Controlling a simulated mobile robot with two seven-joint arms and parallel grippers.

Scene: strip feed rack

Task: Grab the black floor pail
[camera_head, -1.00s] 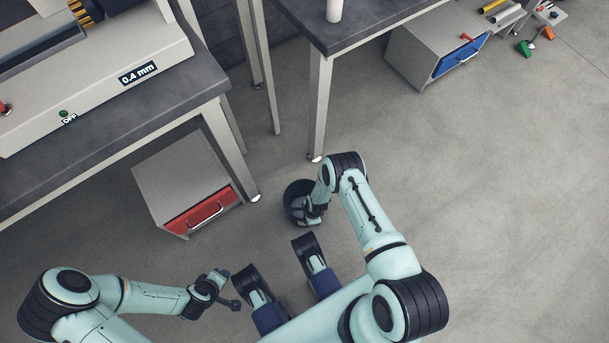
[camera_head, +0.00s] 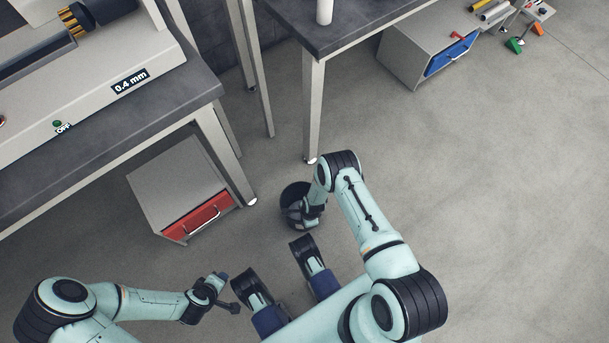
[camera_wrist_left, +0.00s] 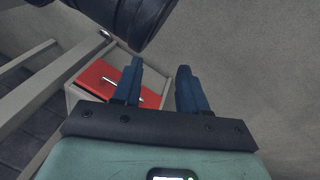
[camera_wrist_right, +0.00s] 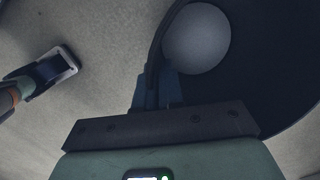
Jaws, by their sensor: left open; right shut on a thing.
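The black floor pail (camera_head: 289,194) is on the right side of the red-drawer cabinet in the head view, partly covered by my right wrist. My right gripper (camera_wrist_right: 158,88) is shut on the pail's rim, with the dark pail wall (camera_wrist_right: 275,65) filling the right of the right wrist view. A pale round shape (camera_wrist_right: 196,38) shows inside the pail; I cannot tell what it is. Whether the pail touches the floor is unclear. My left gripper (camera_wrist_left: 162,78) is open and empty, away from the pail, low on the left in the head view.
The red-drawer cabinet (camera_head: 172,185) stands under the left workbench (camera_head: 120,150). Another bench leg (camera_head: 313,110) is just beyond the pail. A blue-drawer cabinet (camera_head: 405,55) stands farther back. The floor (camera_head: 500,190) to the right is open.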

